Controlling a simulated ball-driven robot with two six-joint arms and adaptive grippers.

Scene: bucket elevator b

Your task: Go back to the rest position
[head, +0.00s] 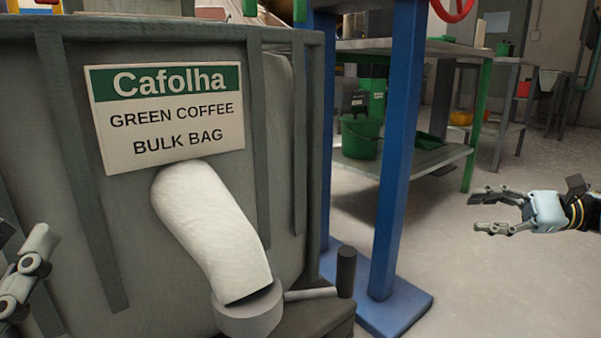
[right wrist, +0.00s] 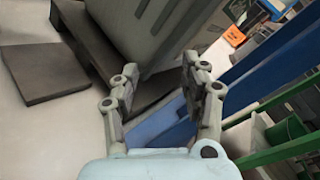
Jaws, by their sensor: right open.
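My right gripper (head: 503,210) is at the right edge of the head view, out over the floor, with its fingers pointing left. It is open and empty. In the right wrist view its two fingers (right wrist: 160,92) stand apart with nothing between them. My left gripper (head: 25,265) shows only in part at the lower left edge of the head view, in front of the grey bin. Its jaw state cannot be made out.
A grey bin (head: 283,140) with a Cafolha sign (head: 168,115) and a white spout (head: 208,230) fills the left. A blue post (head: 400,150) stands right of it. Behind is a shelf (head: 420,160) with a green bucket (head: 360,138). Floor (head: 470,290) at right is clear.

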